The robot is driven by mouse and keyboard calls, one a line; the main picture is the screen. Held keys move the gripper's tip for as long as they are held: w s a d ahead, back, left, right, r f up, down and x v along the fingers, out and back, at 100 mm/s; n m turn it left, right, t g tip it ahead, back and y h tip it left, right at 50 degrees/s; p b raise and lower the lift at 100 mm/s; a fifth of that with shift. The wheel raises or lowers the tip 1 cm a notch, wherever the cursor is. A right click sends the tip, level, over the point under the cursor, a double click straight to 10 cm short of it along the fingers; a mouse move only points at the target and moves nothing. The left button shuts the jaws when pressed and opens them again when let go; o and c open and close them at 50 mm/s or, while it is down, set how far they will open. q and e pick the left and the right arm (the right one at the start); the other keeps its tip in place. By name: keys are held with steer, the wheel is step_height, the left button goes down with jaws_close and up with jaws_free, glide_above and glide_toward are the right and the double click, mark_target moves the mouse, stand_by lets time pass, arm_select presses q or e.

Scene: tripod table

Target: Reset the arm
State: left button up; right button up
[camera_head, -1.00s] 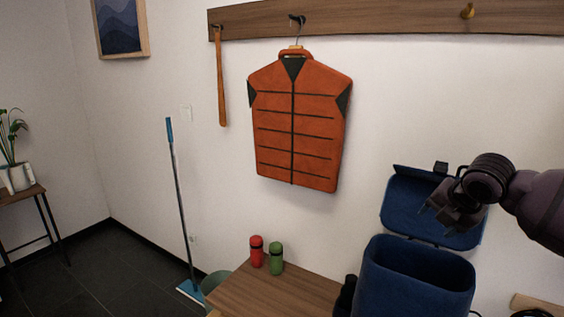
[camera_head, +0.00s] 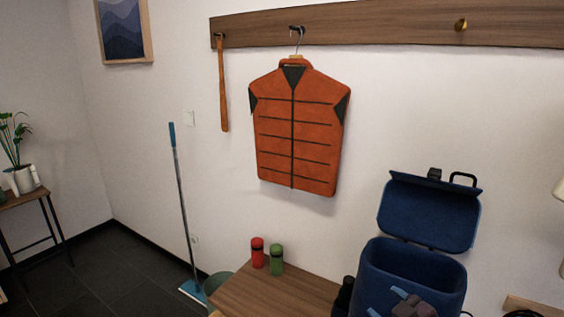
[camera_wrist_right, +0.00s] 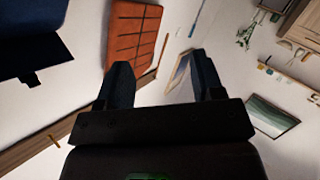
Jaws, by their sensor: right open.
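My right gripper (camera_head: 388,302) shows at the bottom edge of the head view, in front of the blue open-topped container. Most of its arm is out of that view. In the right wrist view my right gripper (camera_wrist_right: 163,78) has its two dark fingers spread apart with nothing between them. My left gripper is in neither view.
A blue container (camera_head: 418,262) with its lid (camera_head: 430,212) raised stands at the wooden bench (camera_head: 265,292). Red (camera_head: 257,252) and green (camera_head: 276,260) bottles stand on the bench. An orange vest (camera_head: 297,130) hangs from the wall rail (camera_head: 380,25). A mop (camera_head: 183,205) leans left.

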steer(key=s+d+f+m+g+h, duration=0.1)
steer(key=s+f+m, duration=0.1)
steer(key=s+f, duration=0.3)
steer(key=s+d+f+m+g+h+p, duration=0.1)
steer(key=s+f, duration=0.5)
steer(key=s, duration=0.8)
steer(key=s+d+f+m+g+h+p, duration=0.1)
steer(key=s+d+f+m+h, duration=0.2)
steer(key=s, duration=0.6)
step_height(320, 180, down, 2)
steer(key=shift+s+f+m, duration=0.2)
steer(key=shift+s+m, duration=0.05)
steer(key=shift+m, duration=0.95)
